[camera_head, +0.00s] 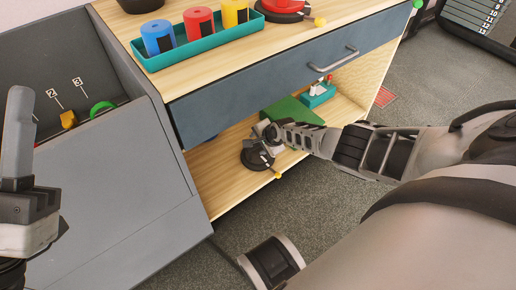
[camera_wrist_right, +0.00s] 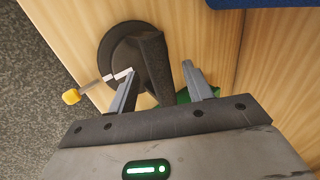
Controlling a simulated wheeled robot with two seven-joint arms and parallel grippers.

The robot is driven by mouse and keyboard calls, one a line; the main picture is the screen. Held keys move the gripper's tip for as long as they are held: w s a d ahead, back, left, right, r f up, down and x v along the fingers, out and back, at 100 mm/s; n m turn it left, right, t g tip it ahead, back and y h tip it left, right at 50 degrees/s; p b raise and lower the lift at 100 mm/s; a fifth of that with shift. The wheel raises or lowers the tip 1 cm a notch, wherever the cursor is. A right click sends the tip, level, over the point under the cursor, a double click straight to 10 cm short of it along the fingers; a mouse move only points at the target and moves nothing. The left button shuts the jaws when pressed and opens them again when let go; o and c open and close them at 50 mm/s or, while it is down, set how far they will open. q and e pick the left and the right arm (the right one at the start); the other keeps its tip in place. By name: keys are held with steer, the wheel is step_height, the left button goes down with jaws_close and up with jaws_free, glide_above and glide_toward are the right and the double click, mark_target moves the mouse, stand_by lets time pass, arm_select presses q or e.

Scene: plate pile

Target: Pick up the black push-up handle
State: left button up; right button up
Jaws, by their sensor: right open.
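The black push-up handle (camera_head: 256,156) stands on the lower wooden shelf of the cabinet, near its front edge. In the right wrist view its round base and thick black grip bar (camera_wrist_right: 157,65) show, with a yellow-tipped tag beside it. My right gripper (camera_head: 264,133) reaches into the shelf space at the handle. In the right wrist view the right gripper (camera_wrist_right: 160,83) is open, with a finger on either side of the grip bar; contact cannot be told. My left gripper (camera_head: 18,135) is at the far left, away from the handle; its finger gap cannot be made out.
A green item (camera_head: 292,111) and a small teal tray (camera_head: 318,96) lie behind the handle on the shelf. A dark drawer front (camera_head: 250,85) hangs above my right gripper. A grey bin (camera_head: 120,190) stands at left. Several coloured cylinders sit in a teal tray (camera_head: 208,43) on top.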

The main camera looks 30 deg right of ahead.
jaws_close()
stand_by(1.1)
steer(key=shift+w+r, duration=0.1)
